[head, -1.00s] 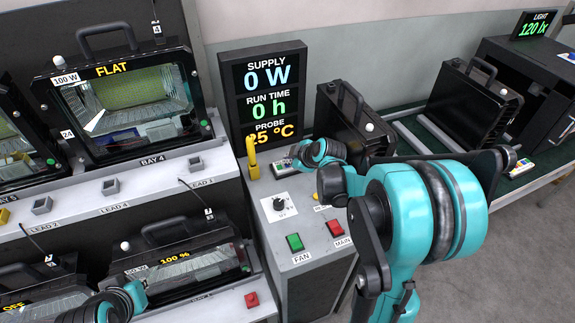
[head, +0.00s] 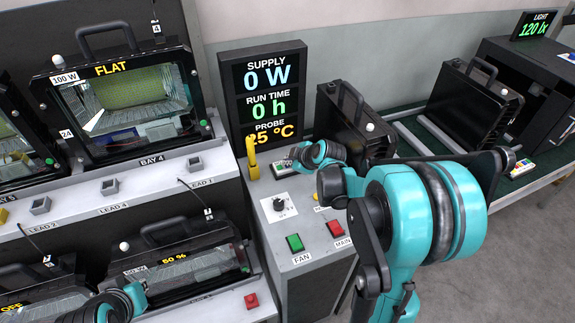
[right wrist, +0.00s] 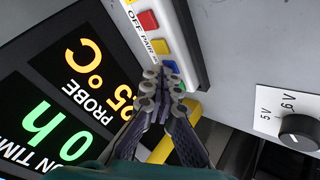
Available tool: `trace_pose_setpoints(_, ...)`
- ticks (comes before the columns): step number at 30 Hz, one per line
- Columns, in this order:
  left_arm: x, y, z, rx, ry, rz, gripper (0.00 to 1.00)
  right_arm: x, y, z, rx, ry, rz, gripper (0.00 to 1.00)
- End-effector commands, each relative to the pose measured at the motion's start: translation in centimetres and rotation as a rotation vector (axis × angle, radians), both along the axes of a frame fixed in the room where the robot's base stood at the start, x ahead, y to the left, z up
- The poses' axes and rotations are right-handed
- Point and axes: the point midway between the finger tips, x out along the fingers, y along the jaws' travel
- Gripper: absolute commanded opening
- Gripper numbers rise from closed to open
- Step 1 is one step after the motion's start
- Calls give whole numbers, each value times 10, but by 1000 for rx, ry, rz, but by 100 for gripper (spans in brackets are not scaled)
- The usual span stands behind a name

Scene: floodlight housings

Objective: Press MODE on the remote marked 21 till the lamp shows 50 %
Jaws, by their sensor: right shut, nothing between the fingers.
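The remote (head: 283,170) lies on the grey console below the display board. In the right wrist view it is a white remote (right wrist: 186,62) with red, yellow and blue buttons in a row and the words OFF and PAIR. Its number and the MODE label are not readable. My right gripper (head: 293,157) is shut and empty at the remote. In the right wrist view its fingertips (right wrist: 162,76) are at the remote's edge by the blue button and cover what lies beyond; contact is unclear. The lower lamp (head: 190,268) reads 50 % in yellow. My left gripper's fingers are not visible.
A yellow post (head: 252,158) stands just left of the remote. The console also has a knob (head: 279,205), a green FAN button (head: 294,243) and a red MAIN button (head: 335,228). A black housing (head: 350,125) stands close behind my right gripper.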

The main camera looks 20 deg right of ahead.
Motion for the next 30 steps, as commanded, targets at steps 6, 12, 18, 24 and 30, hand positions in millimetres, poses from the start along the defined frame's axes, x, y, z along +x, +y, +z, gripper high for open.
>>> trace_pose_setpoints(6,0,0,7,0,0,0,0,0,0,8,0,0,0,0)
trace_pose_setpoints(12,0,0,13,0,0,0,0,0,0,16,0,0,0,0)
trace_pose_setpoints(18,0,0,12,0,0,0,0,0,0,15,0,0,0,0)
trace_pose_setpoints(24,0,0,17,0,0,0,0,0,0,21,0,0,0,0)
trace_pose_setpoints(30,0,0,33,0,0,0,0,0,0,41,0,0,0,0)
